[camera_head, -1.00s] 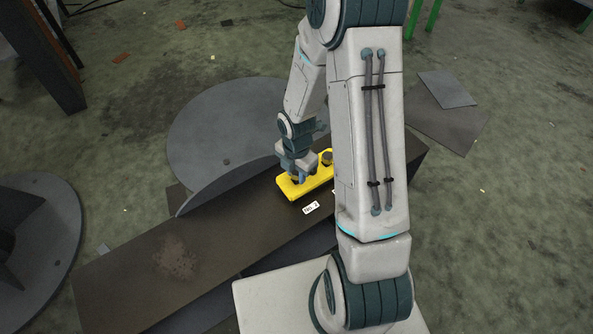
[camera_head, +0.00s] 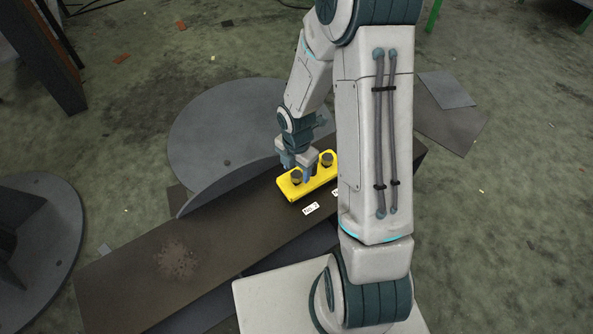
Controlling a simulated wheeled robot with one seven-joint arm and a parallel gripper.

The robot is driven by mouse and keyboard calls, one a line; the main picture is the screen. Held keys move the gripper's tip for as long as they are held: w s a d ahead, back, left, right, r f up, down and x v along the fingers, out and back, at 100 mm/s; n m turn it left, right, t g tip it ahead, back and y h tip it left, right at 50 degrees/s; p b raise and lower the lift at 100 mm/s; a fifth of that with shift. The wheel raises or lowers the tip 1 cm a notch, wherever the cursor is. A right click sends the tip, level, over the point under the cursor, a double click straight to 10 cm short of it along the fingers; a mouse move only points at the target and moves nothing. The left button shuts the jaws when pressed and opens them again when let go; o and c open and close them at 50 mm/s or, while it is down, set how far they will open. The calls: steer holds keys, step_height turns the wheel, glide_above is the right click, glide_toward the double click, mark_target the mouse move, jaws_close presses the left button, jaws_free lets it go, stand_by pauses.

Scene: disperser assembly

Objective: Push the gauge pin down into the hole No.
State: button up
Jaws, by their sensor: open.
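A yellow block (camera_head: 287,189) lies on the long dark metal beam, partly hidden behind my arm at its right end. Two dark round pins show on its top: a left pin (camera_head: 296,178) and a right pin (camera_head: 327,159). A white label reading "No. 2" (camera_head: 311,208) lies on the beam in front of the block. My gripper (camera_head: 296,172) is just above and behind the left pin, with its fingers apart. I cannot tell whether a finger touches the pin, or how deep either pin sits.
The dark beam (camera_head: 130,277) runs from lower left to upper right, and its left part is clear. A round grey plate (camera_head: 215,120) and a curved plate lie behind it. Another round plate part (camera_head: 65,235) is at far left. A second label is mostly hidden by my arm.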

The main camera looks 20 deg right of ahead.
step_height(320, 180, up, 10)
steer(key=p, duration=0.3)
steer(key=shift+r+p, duration=0.25)
steer(key=shift+p, duration=0.15)
steer(key=s+r+m+t+p, duration=0.1)
steer(key=s+r+m+p, duration=0.3)
steer(key=r+m+p, duration=0.4)
steer(key=s+r+m+t+p, duration=0.1)
steer(key=s+r+m+p, duration=0.4)
steer(key=r, duration=1.5)
steer(key=s+r+m+p, duration=0.4)
steer(key=r+m+p, duration=0.6)
steer(key=r, duration=0.4)
steer(key=shift+s+r+m+t+p, duration=0.3)
steer(key=shift+s+r+m+t, duration=0.1)
steer(key=shift+m, duration=0.5)
steer(key=shift+d, duration=0.1)
